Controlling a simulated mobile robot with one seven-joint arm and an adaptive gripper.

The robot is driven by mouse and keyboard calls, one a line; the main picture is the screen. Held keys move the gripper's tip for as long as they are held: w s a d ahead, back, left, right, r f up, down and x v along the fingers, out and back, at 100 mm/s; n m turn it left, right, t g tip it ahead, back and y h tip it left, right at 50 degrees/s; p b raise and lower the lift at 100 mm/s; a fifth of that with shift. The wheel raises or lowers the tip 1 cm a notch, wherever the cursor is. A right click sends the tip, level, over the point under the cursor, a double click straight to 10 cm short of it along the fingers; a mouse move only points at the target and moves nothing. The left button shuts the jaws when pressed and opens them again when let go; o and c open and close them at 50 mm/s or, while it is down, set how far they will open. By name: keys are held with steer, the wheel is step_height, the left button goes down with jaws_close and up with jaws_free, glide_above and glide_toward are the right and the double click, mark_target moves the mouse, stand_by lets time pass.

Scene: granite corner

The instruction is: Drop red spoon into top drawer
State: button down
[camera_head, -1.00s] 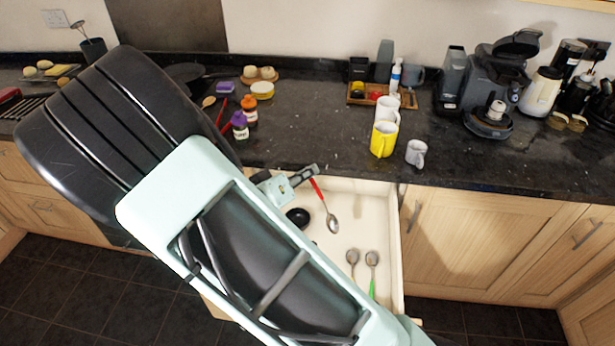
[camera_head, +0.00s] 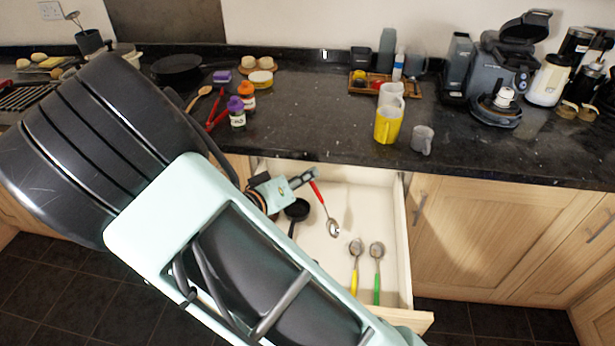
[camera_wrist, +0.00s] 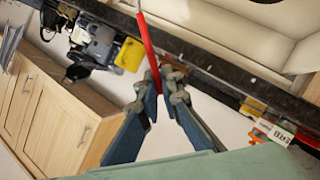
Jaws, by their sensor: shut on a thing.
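The red spoon (camera_head: 332,227) has a red handle and a metal bowl. It hangs over the open top drawer (camera_head: 404,240), its handle at my gripper (camera_head: 309,181). In the wrist view, my gripper (camera_wrist: 162,88) is shut on the red handle of the spoon (camera_wrist: 148,45). The drawer is pulled out under the counter and has a pale interior. Part of its left side is hidden behind my arm. Inside lie a spoon with a yellow handle (camera_head: 355,262), a spoon with a green handle (camera_head: 377,265) and a black ladle-like utensil (camera_head: 297,211).
The dark counter (camera_head: 320,125) lies behind the drawer. A yellow mug (camera_head: 387,125) and a grey mug (camera_head: 422,139) stand near its front edge. A purple-capped bottle (camera_head: 236,112) and red tongs-like item (camera_head: 215,110) are at the left. The coffee machine (camera_head: 495,75) is at the right.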

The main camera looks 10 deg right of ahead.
steer(key=c, duration=2)
jaws_free()
steer(key=shift+c, duration=0.2)
steer(key=v, duration=1.2)
